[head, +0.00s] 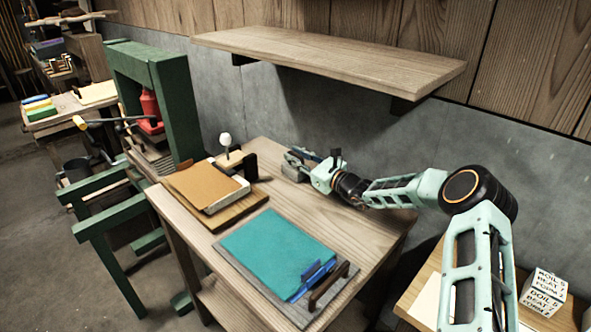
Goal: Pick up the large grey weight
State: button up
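A small grey block (291,173), which looks like the grey weight, sits at the back of the wooden table near the wall, partly hidden by my gripper. My gripper (306,162) reaches in from the right, low over the table, with its fingers at the block. The fingers are small and overlap the block in the head view, so I cannot tell whether they are closed on it or only beside it. I also cannot tell whether the block touches the table.
A brown sheet (203,183) on a pale block and board lies left on the table (261,205). A teal sheet (278,252) with a blue clip lies in front. A shelf (330,58) overhangs the back. A green press frame (180,100) stands left.

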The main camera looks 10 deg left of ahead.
grip_shut()
jog(key=shift+r, duration=0.15)
jog(key=shift+r, duration=0.1)
